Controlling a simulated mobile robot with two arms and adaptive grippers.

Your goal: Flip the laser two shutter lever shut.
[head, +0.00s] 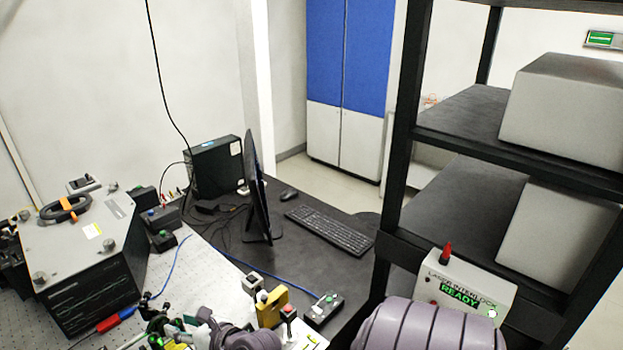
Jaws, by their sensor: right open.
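No part in the head view can be read as the laser two shutter lever, and no label naming laser two is legible. Small devices stand at the bottom centre: a yellow block (271,308), a small pale block with a dark top (252,283) and a post with a red top (288,312). My right gripper (204,318) is at the bottom edge, left of the yellow block, open and partly cut off. Whether it touches anything is unclear. My left gripper is out of view.
A large grey instrument (75,245) stands at left. An interlock box (465,290) reading READY, with a red beacon, is on the black rack (400,150) at right. A monitor (257,190) and keyboard (330,230) occupy the dark desk. A blue cable (250,268) crosses the bench.

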